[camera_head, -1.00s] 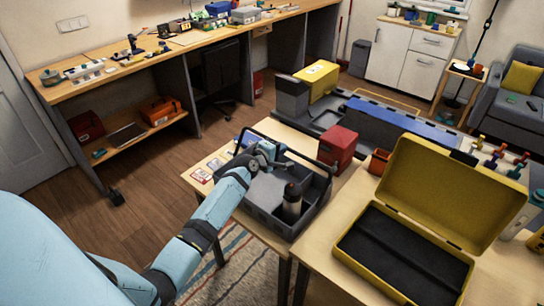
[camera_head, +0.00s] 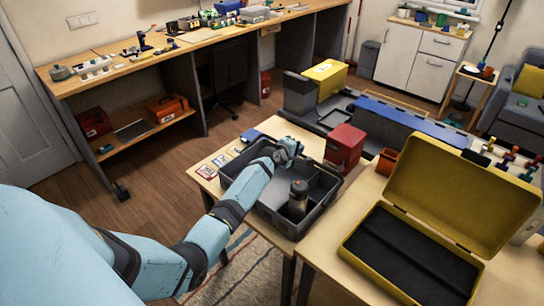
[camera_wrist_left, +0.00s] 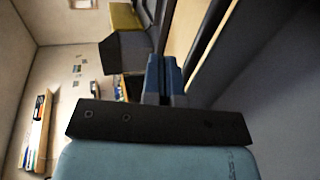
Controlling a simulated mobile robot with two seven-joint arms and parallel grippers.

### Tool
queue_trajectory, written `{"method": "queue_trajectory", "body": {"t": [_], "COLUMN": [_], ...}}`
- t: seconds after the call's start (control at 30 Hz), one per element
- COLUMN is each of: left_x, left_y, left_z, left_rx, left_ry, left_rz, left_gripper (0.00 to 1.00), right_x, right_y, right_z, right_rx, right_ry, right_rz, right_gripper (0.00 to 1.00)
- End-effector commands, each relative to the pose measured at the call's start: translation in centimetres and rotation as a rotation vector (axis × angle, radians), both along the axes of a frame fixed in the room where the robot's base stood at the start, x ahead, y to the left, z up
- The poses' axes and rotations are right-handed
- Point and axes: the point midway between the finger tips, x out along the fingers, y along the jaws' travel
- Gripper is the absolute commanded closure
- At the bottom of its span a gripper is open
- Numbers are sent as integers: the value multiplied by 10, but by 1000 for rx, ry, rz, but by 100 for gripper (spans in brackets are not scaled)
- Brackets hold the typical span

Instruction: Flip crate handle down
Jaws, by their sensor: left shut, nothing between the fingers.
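The dark grey crate (camera_head: 275,219) stands on the light wooden table, with a dark bottle (camera_head: 298,200) upright inside it. Its handle no longer stands as an arch above the crate in the head view; I cannot separate it clearly from the far rim. My left gripper (camera_head: 291,149) is over the crate's far side, shut and empty. Its blue fingertips (camera_wrist_left: 164,75) are together in the left wrist view. I cannot tell whether they touch the handle or rim. My right gripper is not in view.
A red box (camera_head: 344,146) stands close behind the crate's right side. An open yellow case (camera_head: 455,190) is to the right. Several cards and a blue item (camera_head: 250,136) lie left of the crate. A long blue-topped unit (camera_head: 410,122) is behind.

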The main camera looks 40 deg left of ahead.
Motion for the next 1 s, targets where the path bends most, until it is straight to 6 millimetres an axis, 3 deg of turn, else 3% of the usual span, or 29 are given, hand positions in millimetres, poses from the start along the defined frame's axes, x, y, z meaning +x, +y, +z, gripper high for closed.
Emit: {"method": "queue_trajectory", "body": {"t": [0.47, 1.0], "left_x": [9, 9], "left_y": [0, -1], "left_z": [-17, -14], "left_rx": [0, 0], "left_ry": [-2, -2], "left_rz": [0, 0], "left_gripper": [100, 100], "right_x": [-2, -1], "right_y": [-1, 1], "right_z": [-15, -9], "right_rx": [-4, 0], "right_ry": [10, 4], "right_rz": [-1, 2], "right_gripper": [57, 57]}}
